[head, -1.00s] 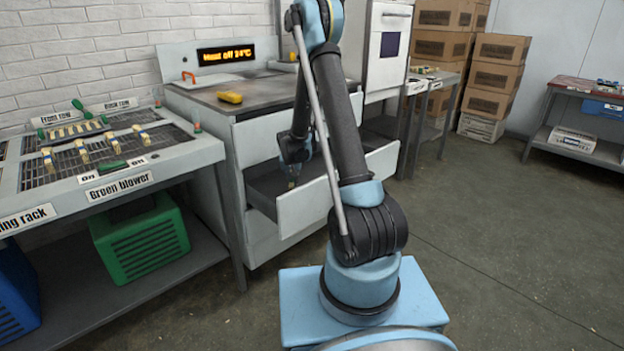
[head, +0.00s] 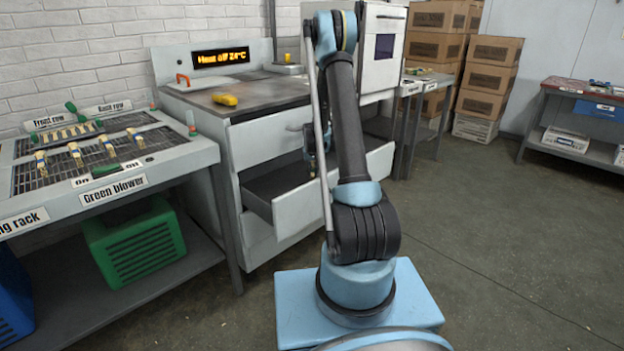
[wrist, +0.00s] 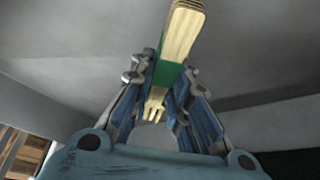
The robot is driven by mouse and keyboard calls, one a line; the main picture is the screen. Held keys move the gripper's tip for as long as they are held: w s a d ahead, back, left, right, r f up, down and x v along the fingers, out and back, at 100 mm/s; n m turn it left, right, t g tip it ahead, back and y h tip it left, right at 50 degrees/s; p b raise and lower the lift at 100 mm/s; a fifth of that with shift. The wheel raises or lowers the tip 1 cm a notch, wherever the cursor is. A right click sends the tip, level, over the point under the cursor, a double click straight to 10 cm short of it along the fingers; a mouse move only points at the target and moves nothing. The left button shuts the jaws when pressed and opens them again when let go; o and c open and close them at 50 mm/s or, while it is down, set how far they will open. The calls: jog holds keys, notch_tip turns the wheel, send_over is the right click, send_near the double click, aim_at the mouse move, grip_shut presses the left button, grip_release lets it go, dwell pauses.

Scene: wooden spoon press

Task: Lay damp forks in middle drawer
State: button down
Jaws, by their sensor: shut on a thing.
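My gripper (wrist: 163,72) is shut on a bundle of pale wooden forks (wrist: 182,35) with a green band. The layered ends point away at the top of the wrist view, and prongs show between the fingers. In the head view the gripper is mostly hidden behind my arm, near the open middle drawer. The drawer (head: 300,208) of the grey cabinet is pulled out. The visible part of its dark floor looks bare; my arm hides some of it. Grey panels surround the gripper in the wrist view; I cannot tell whether the forks touch anything.
The drying rack (head: 190,160) at left holds several small banded wooden bundles (head: 75,152). A green blower (head: 135,245) sits beneath. Stacked cartons (head: 490,75) stand at the back. Floor at right is clear.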

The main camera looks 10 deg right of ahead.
jog(key=shift+f, duration=1.8)
jog(key=c, duration=1.5)
grip_release()
jog(key=shift+o, duration=0.2)
